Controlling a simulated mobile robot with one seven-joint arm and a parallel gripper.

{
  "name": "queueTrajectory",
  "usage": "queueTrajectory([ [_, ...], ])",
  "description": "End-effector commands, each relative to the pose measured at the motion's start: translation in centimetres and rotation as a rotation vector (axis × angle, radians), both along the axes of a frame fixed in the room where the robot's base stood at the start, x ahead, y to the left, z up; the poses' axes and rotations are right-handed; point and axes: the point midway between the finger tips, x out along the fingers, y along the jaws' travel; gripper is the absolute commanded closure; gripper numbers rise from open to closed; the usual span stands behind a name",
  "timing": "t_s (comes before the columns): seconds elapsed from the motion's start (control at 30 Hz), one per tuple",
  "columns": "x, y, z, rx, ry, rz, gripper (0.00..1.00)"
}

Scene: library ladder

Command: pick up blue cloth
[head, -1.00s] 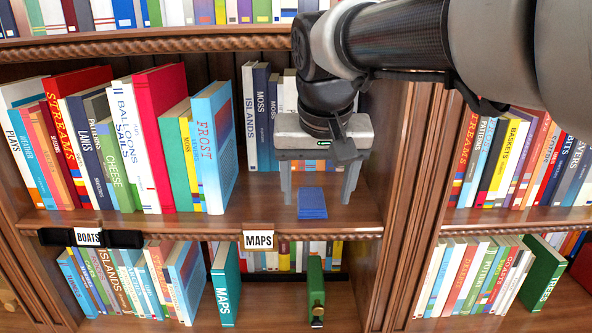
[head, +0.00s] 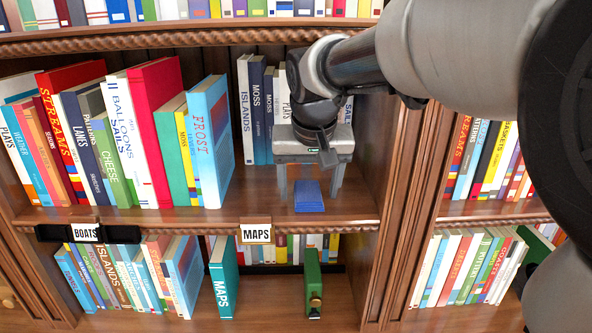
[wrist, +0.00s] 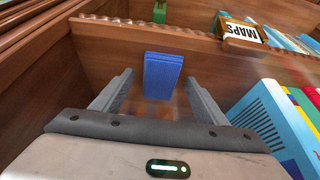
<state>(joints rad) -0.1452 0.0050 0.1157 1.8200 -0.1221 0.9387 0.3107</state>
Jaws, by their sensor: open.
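The blue cloth (head: 309,196) is a small folded block lying on the middle shelf, near its front edge and above the lower bay. My gripper (head: 308,198) is open over that shelf, with one finger to the left of the cloth and one to the right. In the wrist view the cloth (wrist: 162,76) lies between and just beyond the tips of the open gripper (wrist: 157,88). I see no finger touching the cloth.
A leaning row of books ending in the light-blue FROST book (head: 208,142) stands left. More books (head: 256,110) stand behind my gripper. A wooden upright (head: 404,200) bounds the right. The MAPS label (head: 256,234) is on the shelf edge; a green object (head: 313,283) stands below.

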Motion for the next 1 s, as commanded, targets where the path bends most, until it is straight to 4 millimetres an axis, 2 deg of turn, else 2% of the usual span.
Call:
queueTrajectory([
  [0.03, 0.0, 0.0, 0.0, 0.0, 0.0, 0.0, 0.36],
  [0.2, 0.0, 0.0, 0.0, 0.0, 0.0, 0.0, 0.65],
  [0.27, 0.0, 0.0, 0.0, 0.0, 0.0, 0.0, 0.75],
  [0.3, 0.0, 0.0, 0.0, 0.0, 0.0, 0.0, 0.77],
  [0.57, 0.0, 0.0, 0.2, 0.0, 0.0, 0.0, 0.77],
  [0.77, 0.0, 0.0, 1.8, 0.001, -0.002, 0.0, 0.77],
  [1.0, -5.7, 0.0, 1.5, 0.001, -0.005, 0.0, 0.77],
])
